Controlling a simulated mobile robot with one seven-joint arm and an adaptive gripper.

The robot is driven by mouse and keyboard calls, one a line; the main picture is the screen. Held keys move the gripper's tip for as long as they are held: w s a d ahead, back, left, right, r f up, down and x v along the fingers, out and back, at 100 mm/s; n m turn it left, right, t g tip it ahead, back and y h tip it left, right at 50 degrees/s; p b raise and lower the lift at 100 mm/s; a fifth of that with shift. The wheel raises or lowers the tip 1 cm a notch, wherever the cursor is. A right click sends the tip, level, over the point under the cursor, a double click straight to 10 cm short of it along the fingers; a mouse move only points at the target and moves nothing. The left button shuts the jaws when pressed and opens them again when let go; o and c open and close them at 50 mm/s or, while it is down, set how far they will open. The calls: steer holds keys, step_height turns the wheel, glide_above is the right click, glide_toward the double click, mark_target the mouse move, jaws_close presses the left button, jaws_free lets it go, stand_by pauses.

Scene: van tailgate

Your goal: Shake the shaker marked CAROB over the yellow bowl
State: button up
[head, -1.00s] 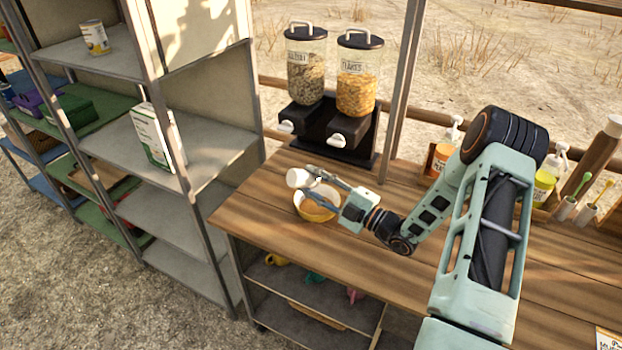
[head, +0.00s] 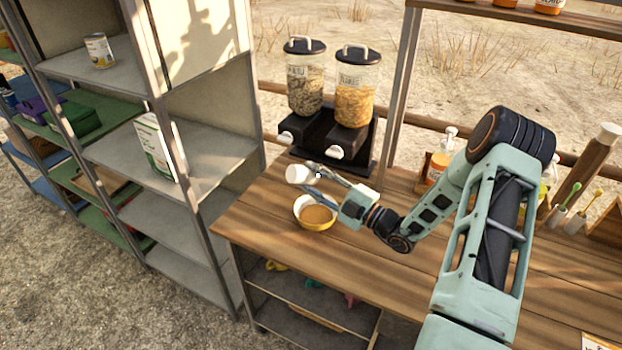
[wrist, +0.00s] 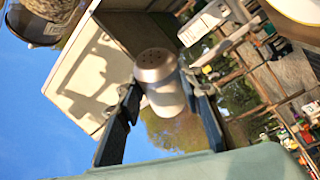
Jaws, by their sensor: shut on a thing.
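No CAROB marking can be read from here.
Two cereal dispensers (head: 331,130) stand behind the bowl on the wooden table (head: 440,235). A grey shelf unit (head: 215,150) is close on the left, holding a white box (head: 157,148) and a can (head: 100,50). Bottles (head: 437,165) stand at the right back. The table front is clear.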

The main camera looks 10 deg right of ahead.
steer(key=shift+f, duration=0.1)
step_height(320, 180, down, 5)
steer(key=b, duration=0.3)
step_height(320, 180, up, 5)
steer(key=p, duration=0.4)
steer(key=shift+p, duration=0.3)
step_height(320, 180, down, 5)
steer(key=b, duration=0.3)
